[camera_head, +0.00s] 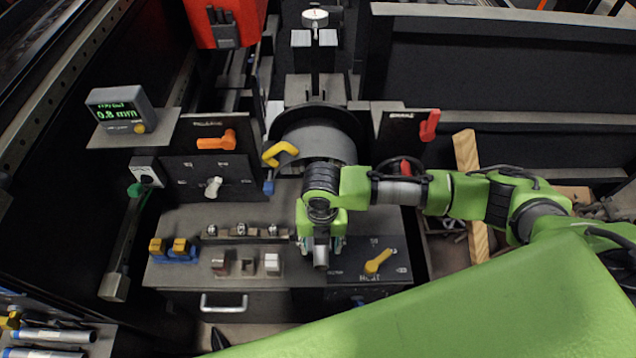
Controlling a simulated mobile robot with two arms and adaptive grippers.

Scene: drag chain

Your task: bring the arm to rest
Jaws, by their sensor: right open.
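My right arm, green with dark joints, comes in from the right in the head view. My right gripper (320,250) points down over the front panel of the workstation (190,220). Its jaws are open, and a short grey cylindrical part (320,257) shows at the fingertips; I cannot tell whether it touches them. A yellow lever (378,261) is just right of the gripper. My left gripper is out of view.
A gauge reading 0.8 mm (120,110) stands at left. An orange lever (216,140), a red lever (429,125) and a yellow handle (280,153) stick out around the arm. A wooden plank (466,155) leans at right. Metal tubes (48,335) lie at lower left.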

